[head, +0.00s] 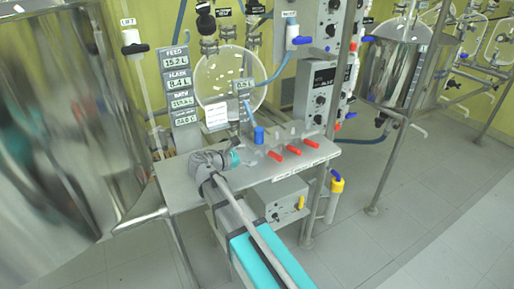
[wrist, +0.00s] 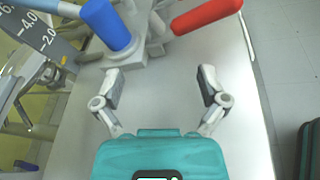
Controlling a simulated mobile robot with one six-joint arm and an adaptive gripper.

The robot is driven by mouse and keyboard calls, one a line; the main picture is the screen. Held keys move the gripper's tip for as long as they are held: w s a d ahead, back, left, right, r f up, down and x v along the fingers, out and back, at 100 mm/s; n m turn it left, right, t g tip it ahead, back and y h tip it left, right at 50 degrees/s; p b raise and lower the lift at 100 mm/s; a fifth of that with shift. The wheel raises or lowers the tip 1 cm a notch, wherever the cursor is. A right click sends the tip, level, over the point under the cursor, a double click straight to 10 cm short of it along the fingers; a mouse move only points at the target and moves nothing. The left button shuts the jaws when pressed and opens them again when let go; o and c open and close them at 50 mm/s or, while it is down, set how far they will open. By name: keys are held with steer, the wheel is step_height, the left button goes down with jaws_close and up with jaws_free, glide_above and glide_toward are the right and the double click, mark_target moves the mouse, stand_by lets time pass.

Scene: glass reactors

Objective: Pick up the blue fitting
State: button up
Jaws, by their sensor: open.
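In the wrist view the blue fitting (wrist: 106,25) is at the upper left, on or against a grey block (wrist: 125,58). My gripper (wrist: 160,86) is open, with its two fingers spread and only bare bench between them. The blue fitting is beyond the fingertips, ahead of the left finger and apart from it. In the head view my gripper's teal body (head: 235,158) is low over the bench, left of and nearer than the blue fitting; its fingers are hard to make out there.
Red fittings (head: 294,150) lie to the right of the blue one; one red fitting (wrist: 206,14) shows close by in the wrist view. A stack of readout panels (head: 178,90) and a round glass vessel (head: 230,75) stand behind. The bench (head: 200,200) is clear at its left front.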

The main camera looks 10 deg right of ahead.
mark_target(260, 135)
steer(key=a+n, duration=0.1)
steer(key=w+a+n+t+h+b, duration=0.1)
steer(key=a, duration=0.1)
steer(key=w+a+n+t+b, duration=0.1)
steer(key=shift+w+a+r+n+h, duration=0.15)
steer(key=shift+a+n+h, duration=0.15)
steer(key=shift+n, duration=0.1)
steer(key=shift+w+a+r+n+t, duration=0.1)
steer(key=shift+a+r+n+t, duration=0.2)
steer(key=shift+a, duration=0.1)
steer(key=shift+d, duration=0.1)
steer(key=shift+x, duration=4.25)
steer(key=shift+w+d, duration=0.1)
steer(key=shift+x, duration=2.5)
steer(key=shift+r, duration=0.1)
